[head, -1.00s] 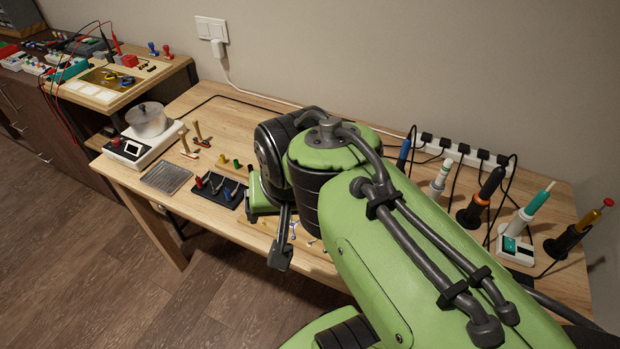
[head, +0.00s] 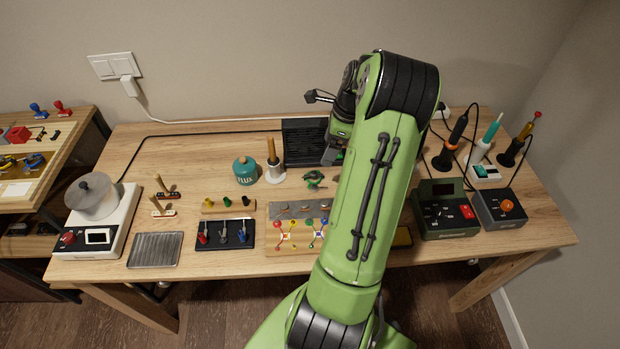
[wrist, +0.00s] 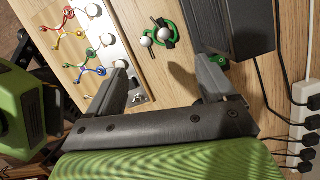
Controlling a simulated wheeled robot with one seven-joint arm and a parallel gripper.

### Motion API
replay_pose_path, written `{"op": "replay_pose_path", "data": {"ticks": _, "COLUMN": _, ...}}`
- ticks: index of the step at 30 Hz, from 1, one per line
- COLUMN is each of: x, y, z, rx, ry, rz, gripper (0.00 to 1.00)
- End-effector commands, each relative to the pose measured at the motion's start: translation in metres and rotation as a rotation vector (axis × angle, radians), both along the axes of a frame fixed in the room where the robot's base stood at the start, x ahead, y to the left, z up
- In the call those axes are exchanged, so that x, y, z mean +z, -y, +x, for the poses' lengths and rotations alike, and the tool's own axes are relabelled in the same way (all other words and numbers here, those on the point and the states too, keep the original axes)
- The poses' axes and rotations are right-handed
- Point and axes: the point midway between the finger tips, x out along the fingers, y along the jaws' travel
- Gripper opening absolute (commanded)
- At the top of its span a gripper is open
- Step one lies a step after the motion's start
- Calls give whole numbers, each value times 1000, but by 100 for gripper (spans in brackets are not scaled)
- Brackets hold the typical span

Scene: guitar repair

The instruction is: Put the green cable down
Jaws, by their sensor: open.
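My gripper (wrist: 164,65) is open in the wrist view, its two dark fingers wide apart with bare wooden tabletop between them. In the head view it is mostly hidden behind my arm. A green looped item with two silvery round parts (wrist: 160,36) lies on the table beyond the fingertips; it also shows in the head view (head: 313,180). I cannot tell for sure whether it is the green cable. A small green piece (wrist: 218,60) shows beside the right finger, partly hidden. Thin coloured leads (head: 284,235) lie on a wooden board at the table's front.
A black ribbed box (head: 303,142) stands at the back, close to my right finger in the wrist view. A teal flux pot (head: 245,171) is left of it. Soldering irons (head: 453,140) and two control boxes (head: 445,210) fill the right side. Bare table lies at back left (head: 190,150).

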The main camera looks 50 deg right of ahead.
Motion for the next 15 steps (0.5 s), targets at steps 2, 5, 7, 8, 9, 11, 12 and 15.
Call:
{"op": "replay_pose_path", "data": {"ticks": 2, "x": -27, "y": -5, "z": 5, "rx": 5, "ry": -2, "rz": 5, "gripper": 84}}
{"op": "replay_pose_path", "data": {"ticks": 5, "x": -51, "y": -8, "z": 11, "rx": 3, "ry": -2, "rz": 4, "gripper": 84}}
{"op": "replay_pose_path", "data": {"ticks": 7, "x": -63, "y": -9, "z": 14, "rx": 4, "ry": -2, "rz": 3, "gripper": 84}}
{"op": "replay_pose_path", "data": {"ticks": 8, "x": -67, "y": -10, "z": 15, "rx": 4, "ry": -2, "rz": 3, "gripper": 84}}
{"op": "replay_pose_path", "data": {"ticks": 9, "x": -71, "y": -10, "z": 16, "rx": 5, "ry": -1, "rz": 2, "gripper": 84}}
{"op": "replay_pose_path", "data": {"ticks": 11, "x": -74, "y": -11, "z": 17, "rx": 4, "ry": -1, "rz": 0, "gripper": 84}}
{"op": "replay_pose_path", "data": {"ticks": 12, "x": -77, "y": -11, "z": 18, "rx": 4, "ry": -1, "rz": -1, "gripper": 84}}
{"op": "replay_pose_path", "data": {"ticks": 15, "x": -92, "y": -14, "z": 19, "rx": 4, "ry": -2, "rz": 2, "gripper": 84}}
